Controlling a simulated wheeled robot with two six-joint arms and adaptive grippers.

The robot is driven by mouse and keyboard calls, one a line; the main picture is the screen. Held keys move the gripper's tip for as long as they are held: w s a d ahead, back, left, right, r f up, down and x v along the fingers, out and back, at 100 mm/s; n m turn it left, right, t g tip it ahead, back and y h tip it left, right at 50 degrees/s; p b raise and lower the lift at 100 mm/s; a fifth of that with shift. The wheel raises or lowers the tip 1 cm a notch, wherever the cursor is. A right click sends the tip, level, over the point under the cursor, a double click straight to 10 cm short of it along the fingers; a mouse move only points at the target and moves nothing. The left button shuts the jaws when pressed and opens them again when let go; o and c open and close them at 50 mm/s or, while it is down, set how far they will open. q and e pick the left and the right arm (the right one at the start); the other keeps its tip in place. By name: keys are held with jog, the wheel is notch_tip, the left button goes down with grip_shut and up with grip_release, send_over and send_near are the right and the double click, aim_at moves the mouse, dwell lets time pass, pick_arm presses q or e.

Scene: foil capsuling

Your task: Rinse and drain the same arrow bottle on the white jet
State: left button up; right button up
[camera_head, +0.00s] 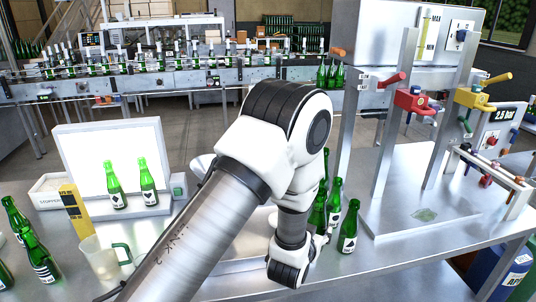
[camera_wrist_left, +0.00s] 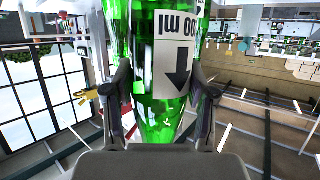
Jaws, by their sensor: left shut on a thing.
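In the left wrist view my left gripper (camera_wrist_left: 161,108) is shut around a green glass bottle (camera_wrist_left: 143,50). Its white label (camera_wrist_left: 178,62) carries a black arrow pointing down in that picture and upside-down "ml" lettering. The bottle's ends run out of frame or behind the gripper. In the head view my left arm crosses the middle of the picture and hides its own fingers and the held bottle. I cannot make out a white jet; only pale round edges (camera_head: 202,163) show behind the arm. My right gripper is in neither view.
Several green bottles (camera_head: 349,228) stand close to the right of my wrist. Two bottles stand before a lit panel (camera_head: 108,145). A clear jug (camera_head: 97,260) and more bottles (camera_head: 40,262) are at left. A metal stand (camera_head: 420,225) with coloured valves is at right.

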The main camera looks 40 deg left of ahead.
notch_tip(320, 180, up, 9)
jog(key=p, duration=0.6)
pick_arm(q)
jog(key=w+a+r+m+t+y+b, duration=0.1)
jog(key=a+r+m+t+y+b, duration=0.2)
jog(key=m+b, duration=1.3)
jog(key=w+a+r+m+t+y+b, duration=0.2)
jog(key=a+r+m+b, duration=0.6)
jog(key=m+b, duration=0.9)
jog(key=t+y+b, duration=0.1)
jog(key=t+b, duration=0.1)
jog(key=b, duration=0.1)
jog(key=shift+w+a+r+y, duration=0.2)
jog(key=shift+r+y, duration=0.15)
jog(key=shift+y, duration=0.05)
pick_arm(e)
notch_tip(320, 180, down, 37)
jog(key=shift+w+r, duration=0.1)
